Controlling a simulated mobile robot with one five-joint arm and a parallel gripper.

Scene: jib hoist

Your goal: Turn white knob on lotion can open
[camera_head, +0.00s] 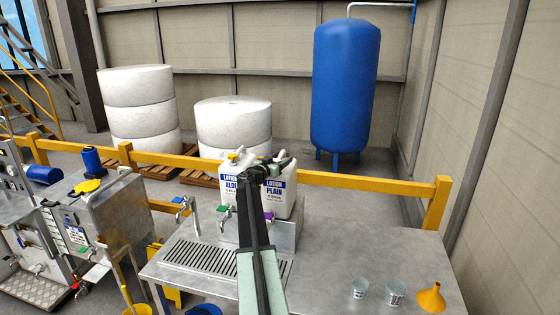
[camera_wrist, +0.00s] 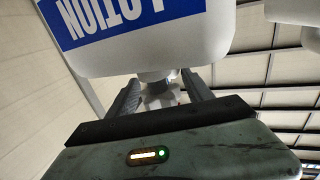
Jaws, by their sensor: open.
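Two white lotion cans stand side by side at the back of the metal counter in the head view: the aloe can (camera_head: 229,182) and the plain can (camera_head: 283,205). My arm crosses in front of them and hides part of both. In the wrist view my gripper (camera_wrist: 160,84) is open, below a can (camera_wrist: 230,45) with a blue LOTION label. A whitish tap with its knob (camera_wrist: 158,97) is between the two fingers. Whether the fingers touch it cannot be told, nor which can this is.
A drain grate (camera_head: 205,258) is set in the counter. Two clear cups (camera_head: 359,288) and an orange funnel (camera_head: 431,298) stand at the right. A yellow rail (camera_head: 380,184) runs behind. The counter's right middle is clear.

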